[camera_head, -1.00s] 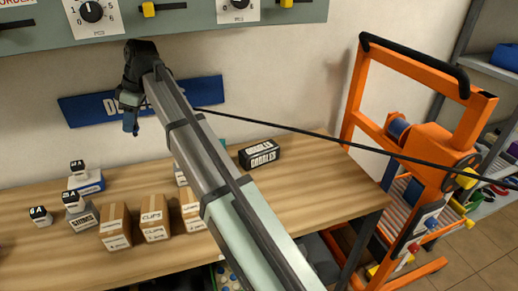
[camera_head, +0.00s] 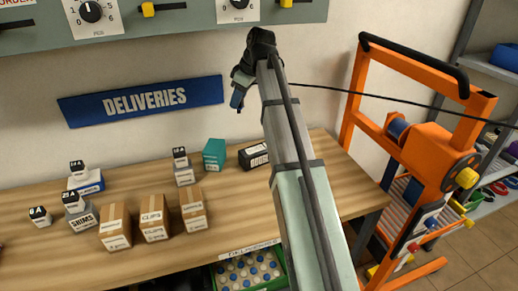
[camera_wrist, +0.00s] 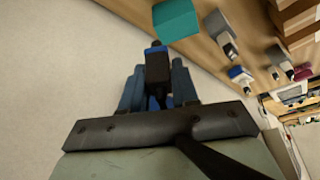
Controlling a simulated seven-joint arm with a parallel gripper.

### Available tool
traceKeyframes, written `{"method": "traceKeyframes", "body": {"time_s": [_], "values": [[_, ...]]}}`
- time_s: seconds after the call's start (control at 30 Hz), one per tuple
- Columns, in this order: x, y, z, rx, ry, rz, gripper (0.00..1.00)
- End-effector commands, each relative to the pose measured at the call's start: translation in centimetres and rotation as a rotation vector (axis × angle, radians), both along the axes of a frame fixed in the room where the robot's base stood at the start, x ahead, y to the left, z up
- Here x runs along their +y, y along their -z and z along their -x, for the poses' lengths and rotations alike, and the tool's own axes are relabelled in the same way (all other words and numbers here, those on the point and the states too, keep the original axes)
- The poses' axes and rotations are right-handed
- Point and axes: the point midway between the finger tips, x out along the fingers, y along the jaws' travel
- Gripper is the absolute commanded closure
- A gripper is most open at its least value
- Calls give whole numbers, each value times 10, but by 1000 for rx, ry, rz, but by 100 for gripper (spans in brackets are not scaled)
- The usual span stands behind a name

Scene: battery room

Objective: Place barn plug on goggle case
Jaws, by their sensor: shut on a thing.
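My gripper (camera_head: 239,92) is raised in front of the wall, to the right of the blue deliveries sign, pointing down. In the wrist view my gripper (camera_wrist: 156,88) is shut on a small dark blue and black piece (camera_wrist: 157,66), which I take to be the barn plug; its label cannot be read. The goggle case (camera_head: 250,157) is a black box with white lettering on the bench, below my gripper.
A teal box (camera_head: 214,154) stands just left of the case. A grey panel (camera_head: 180,22) with switches hangs above. An orange cart (camera_head: 432,150) stands right.

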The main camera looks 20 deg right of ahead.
Motion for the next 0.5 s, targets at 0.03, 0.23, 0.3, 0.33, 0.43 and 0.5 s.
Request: {"method": "traceKeyframes", "body": {"time_s": [0.03, 0.23, 0.3, 0.33, 0.43, 0.5], "values": [[-15, 0, 3, 0, 22, 0, 100], [-59, 0, 11, 1, 85, 0, 100], [-71, 0, 14, 0, 103, 0, 100], [-67, 9, 14, 2, 98, -2, 100], [-66, 25, 14, 3, 96, -1, 100], [-66, 34, 14, 1, 96, -1, 100]]}}
